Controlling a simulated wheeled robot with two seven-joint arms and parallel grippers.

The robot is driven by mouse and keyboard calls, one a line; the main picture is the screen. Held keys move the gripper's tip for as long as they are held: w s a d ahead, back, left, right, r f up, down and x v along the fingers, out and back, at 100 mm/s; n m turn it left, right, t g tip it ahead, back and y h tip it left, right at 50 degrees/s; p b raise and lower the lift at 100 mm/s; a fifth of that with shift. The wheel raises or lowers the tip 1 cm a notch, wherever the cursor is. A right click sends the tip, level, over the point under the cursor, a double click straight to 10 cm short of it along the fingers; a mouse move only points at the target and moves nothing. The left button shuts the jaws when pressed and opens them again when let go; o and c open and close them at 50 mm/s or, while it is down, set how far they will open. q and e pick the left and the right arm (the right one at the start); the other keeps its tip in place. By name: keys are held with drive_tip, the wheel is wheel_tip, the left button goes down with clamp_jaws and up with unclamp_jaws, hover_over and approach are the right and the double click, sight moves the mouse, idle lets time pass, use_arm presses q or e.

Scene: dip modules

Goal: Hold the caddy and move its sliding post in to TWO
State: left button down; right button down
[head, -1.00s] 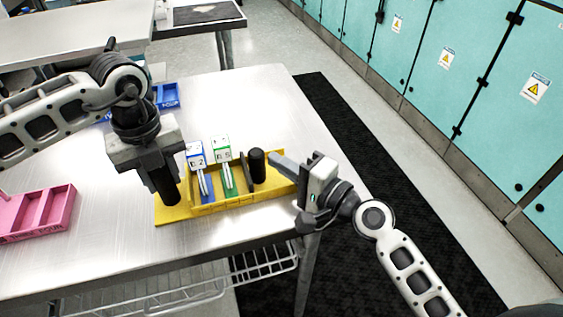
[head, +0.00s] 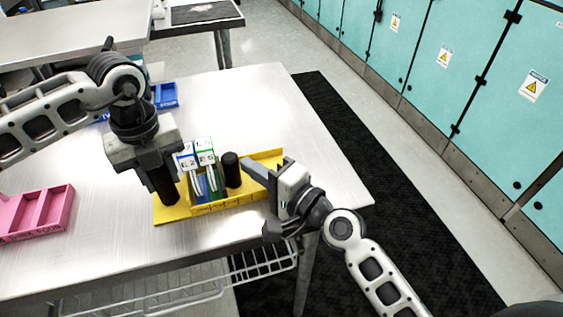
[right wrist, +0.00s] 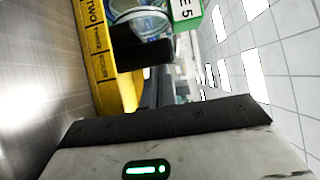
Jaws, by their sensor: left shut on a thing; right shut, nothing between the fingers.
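The yellow caddy (head: 265,190) lies on the metal table, with a black upright handle (head: 163,190) at its left end. My left gripper (head: 160,175) is shut on that handle. The black sliding post (head: 231,170) stands in the caddy, just right of a blue module (head: 187,160) and a green module (head: 206,152), which lean close together. My right gripper (head: 248,166) is shut and empty, its tips at the post's right side; I cannot tell whether they touch. The right wrist view shows the post (right wrist: 145,54), the green label (right wrist: 186,12) and the caddy's wall (right wrist: 102,66) reading TWO.
A pink tray (head: 38,212) stands at the left of the table, and a blue tray (head: 166,95) lies behind my left arm. The table (head: 260,110) is clear behind the caddy. Teal lockers (head: 470,80) stand beyond the black mat (head: 350,140).

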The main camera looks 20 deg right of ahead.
drive_tip(key=shift+s+d, duration=0.1)
drive_tip(key=shift+d, duration=0.4)
drive_tip(key=d, duration=0.2)
drive_tip(key=shift+s+d+f, duration=0.1)
drive_tip(key=shift+s+d, duration=0.25)
drive_tip(key=shift+d, duration=0.05)
drive_tip(key=v, duration=1)
use_arm(q)
drive_tip(key=c, duration=1.3)
unclamp_jaws()
drive_tip(key=shift+o, duration=0.2)
